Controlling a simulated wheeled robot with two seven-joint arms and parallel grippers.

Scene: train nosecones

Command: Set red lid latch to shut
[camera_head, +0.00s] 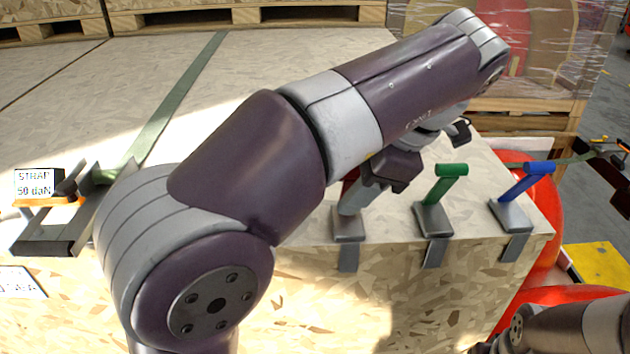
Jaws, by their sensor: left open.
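The red lid latch (348,228) sits on the crate's top front edge, left of the green and blue latches. My right gripper is out of view; only part of my right arm shows at the lower right.
The green latch (436,215) and blue latch (513,212) stand with levers raised, tilting right, close to my left gripper. A strap ratchet (55,235) and green strap (180,95) lie on the left of the wooden crate (330,300). Red rounded objects (548,235) stand at right.

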